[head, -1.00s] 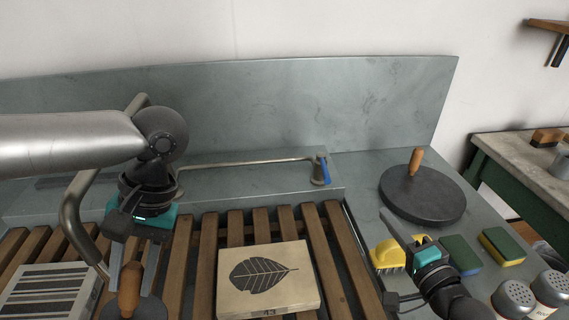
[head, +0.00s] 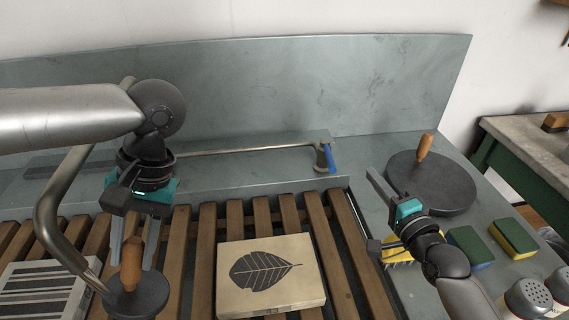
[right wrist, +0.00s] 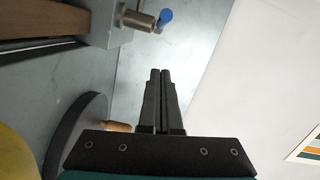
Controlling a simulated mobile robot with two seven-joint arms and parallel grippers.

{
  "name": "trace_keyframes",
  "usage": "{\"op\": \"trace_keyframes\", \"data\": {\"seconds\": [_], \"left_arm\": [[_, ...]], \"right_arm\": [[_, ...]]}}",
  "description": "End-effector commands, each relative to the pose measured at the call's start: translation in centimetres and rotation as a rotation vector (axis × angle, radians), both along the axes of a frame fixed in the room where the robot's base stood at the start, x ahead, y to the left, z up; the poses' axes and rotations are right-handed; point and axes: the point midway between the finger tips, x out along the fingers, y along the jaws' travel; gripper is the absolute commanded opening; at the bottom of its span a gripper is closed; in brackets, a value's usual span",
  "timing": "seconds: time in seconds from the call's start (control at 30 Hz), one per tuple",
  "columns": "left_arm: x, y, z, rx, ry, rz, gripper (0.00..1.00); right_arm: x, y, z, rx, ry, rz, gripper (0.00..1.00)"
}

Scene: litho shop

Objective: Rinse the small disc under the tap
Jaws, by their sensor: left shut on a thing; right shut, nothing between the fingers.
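The small dark disc (head: 143,298) with its wooden knob (head: 131,262) is at the lower left of the head view, over the slatted rack. My left gripper (head: 133,245) points down and is shut on the knob. The tap's curved spout (head: 47,215) comes down at the left, and its end overlaps the disc's left edge in the picture. No water shows. The tap valve (head: 320,158) with its blue lever (head: 330,157) is on the back ledge. My right gripper (head: 372,175) is shut and empty, right of the lever and apart from it; the right wrist view shows the blue lever (right wrist: 165,16) too.
A large dark disc (head: 455,190) with a wooden handle lies right of my right gripper. A leaf-printed block (head: 235,302) and a striped block (head: 45,285) lie on the wooden slats (head: 205,250). Sponges (head: 514,238), a yellow brush (head: 398,262) and shakers (head: 527,298) crowd the right counter.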

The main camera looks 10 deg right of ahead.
Motion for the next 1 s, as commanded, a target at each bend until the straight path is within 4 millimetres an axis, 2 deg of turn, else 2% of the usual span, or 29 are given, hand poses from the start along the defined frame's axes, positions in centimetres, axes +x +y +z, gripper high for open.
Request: {"op": "trace_keyframes", "data": {"seconds": [0.43, 0.7, 1.0], "left_arm": [[0.0, 0.0, -0.9, 0.001, -0.001, 0.000, 0.00], [0.0, 0.0, -0.8, 0.001, -0.001, 0.000, 0.00], [0.0, 0.0, -0.8, 0.001, -0.001, -0.001, 0.00]], "right_arm": [[5.5, 0.4, -0.2, -0.001, -0.002, 0.000, 0.00], [5.8, 3.2, -0.8, 0.003, 0.000, 0.000, 0.00], [5.9, 4.3, -1.0, -0.001, 0.000, 0.000, 0.00]]}}
